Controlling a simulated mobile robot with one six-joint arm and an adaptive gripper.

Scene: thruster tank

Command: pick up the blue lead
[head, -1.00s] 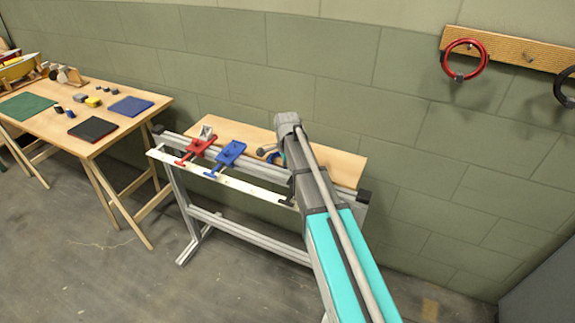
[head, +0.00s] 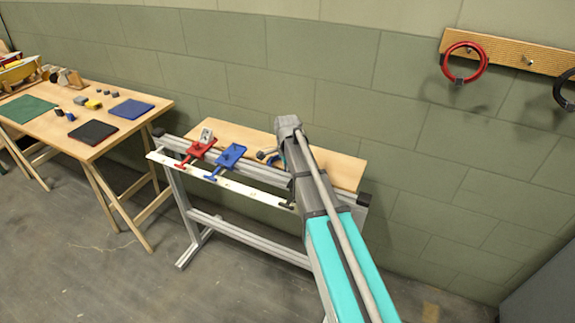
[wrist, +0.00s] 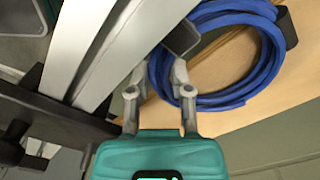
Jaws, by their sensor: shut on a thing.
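The blue lead (wrist: 241,101) is a coil of several thick blue loops, at the upper right of the wrist view, over a pale wooden board (wrist: 208,118). My gripper (wrist: 159,78) reaches up to the coil's left side. Its two grey fingers stand on either side of the coil's left edge, and it is shut on the lead there. In the head view my arm hides most of the gripper and the lead.
The narrow bench carries a red clamp (head: 197,149) and a blue clamp (head: 228,156) left of my arm. A wooden table (head: 60,125) with mats and small blocks stands further left. A red coil (head: 484,63) hangs on a wall rack (head: 510,49). Metal rails (wrist: 118,47) pass close left of my fingers.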

